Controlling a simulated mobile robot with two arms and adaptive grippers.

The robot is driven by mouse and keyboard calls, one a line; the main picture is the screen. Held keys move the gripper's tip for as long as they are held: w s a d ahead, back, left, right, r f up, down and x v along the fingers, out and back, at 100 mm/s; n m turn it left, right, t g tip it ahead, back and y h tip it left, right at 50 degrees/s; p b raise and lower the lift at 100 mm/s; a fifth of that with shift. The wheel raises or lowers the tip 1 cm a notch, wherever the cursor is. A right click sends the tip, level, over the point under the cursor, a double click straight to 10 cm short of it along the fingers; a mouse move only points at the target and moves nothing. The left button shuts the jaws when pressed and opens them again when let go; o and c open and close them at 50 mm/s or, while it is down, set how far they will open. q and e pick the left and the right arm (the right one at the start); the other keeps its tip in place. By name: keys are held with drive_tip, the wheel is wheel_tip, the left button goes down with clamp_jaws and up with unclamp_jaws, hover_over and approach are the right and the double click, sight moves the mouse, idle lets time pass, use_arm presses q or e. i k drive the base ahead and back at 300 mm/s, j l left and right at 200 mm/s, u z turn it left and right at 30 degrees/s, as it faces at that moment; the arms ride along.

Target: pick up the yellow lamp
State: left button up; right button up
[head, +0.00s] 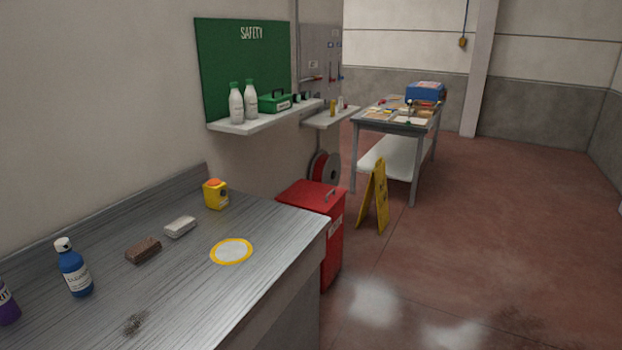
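A small yellow boxy object with an orange top and a dark round spot on its front, which looks like the yellow lamp (215,197), stands upright on the grey metal workbench (205,300). It is near the bench's far end, close to the wall. Nothing touches it or covers it. A flat white disc with a yellow rim (231,251) lies on the bench in front of it, apart from it. Neither of my grippers is in view.
On the bench are a white block (180,227), a brown block (143,251), a blue bottle (73,268) and a purple bottle (7,303). Beyond its end stand a red bin (312,198) and a yellow floor sign (374,196). The floor at right is open, with pale wet-looking patches.

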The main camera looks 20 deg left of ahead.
sight(211, 189)
drive_tip(key=i+l, duration=0.15)
drive_tip(key=i, duration=0.5)
drive_tip(key=i+l, duration=0.1)
drive_tip(key=i, duration=0.6)
